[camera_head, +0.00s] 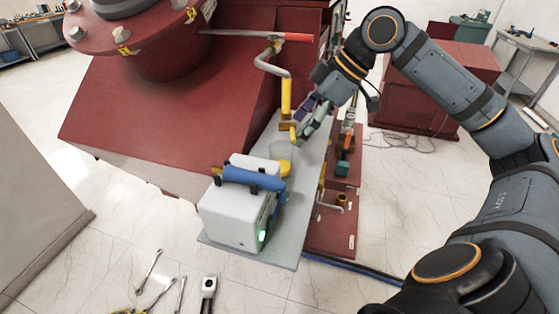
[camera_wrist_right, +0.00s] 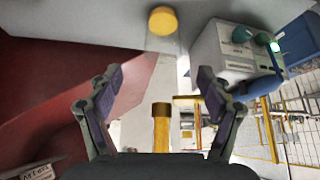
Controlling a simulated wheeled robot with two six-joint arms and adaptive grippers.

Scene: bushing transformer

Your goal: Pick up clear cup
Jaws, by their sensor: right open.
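The clear cup (camera_head: 281,151) stands on the grey shelf (camera_head: 312,165), behind the white device, and is faint against it. A yellow round piece (camera_head: 286,167) shows at the cup, but I cannot tell whether it is inside or beside it. In the right wrist view the cup (camera_wrist_right: 164,44) is a pale see-through shape ahead of the fingers, with the yellow disc (camera_wrist_right: 163,20) at its far end. My right gripper (camera_head: 303,124) is open and empty, just behind and right of the cup, apart from it in the wrist view (camera_wrist_right: 157,82). My left gripper is out of view.
A white device with a blue handle (camera_head: 231,214) stands on the shelf's front part. A yellow pipe with a bent handle (camera_head: 286,95) rises close to my right gripper. The red transformer (camera_head: 165,120) is at left. Several tools lie on the floor.

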